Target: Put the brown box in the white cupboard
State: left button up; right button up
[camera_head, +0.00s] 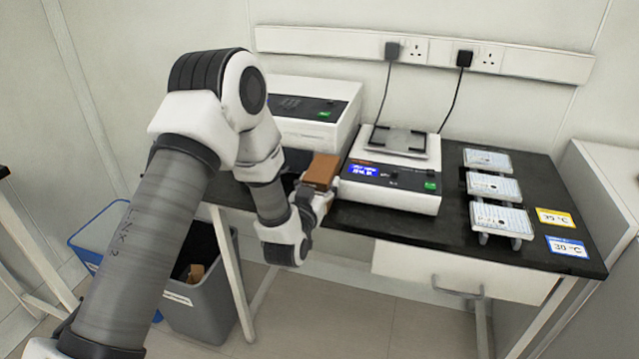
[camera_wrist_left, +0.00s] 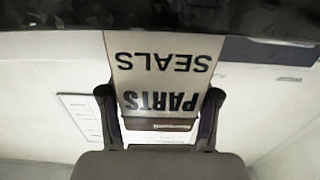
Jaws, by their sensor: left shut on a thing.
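The brown box (camera_head: 321,170) is held up by my left gripper (camera_head: 316,192), in front of the dark bench and left of the white scale. In the left wrist view, my left gripper (camera_wrist_left: 160,93) has a finger on each side of a pale panel (camera_wrist_left: 160,70) with upside-down lettering, "PARTS SEALS". This panel appears to be a face of the held box. A white unit (camera_head: 612,180) stands at the right edge of the head view, partly cut off. I cannot tell whether it is the white cupboard. My right gripper is out of view.
The black-topped bench (camera_head: 375,220) carries a white scale (camera_head: 395,180), a larger white device (camera_head: 305,110) and several small trays (camera_head: 493,187) at its right. A grey bin (camera_head: 205,310) and a blue bin (camera_head: 88,240) stand on the floor at left. Open floor lies in front.

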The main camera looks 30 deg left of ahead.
pick_arm(q)
jog(key=shift+f, duration=0.1)
jog(key=o, duration=1.3)
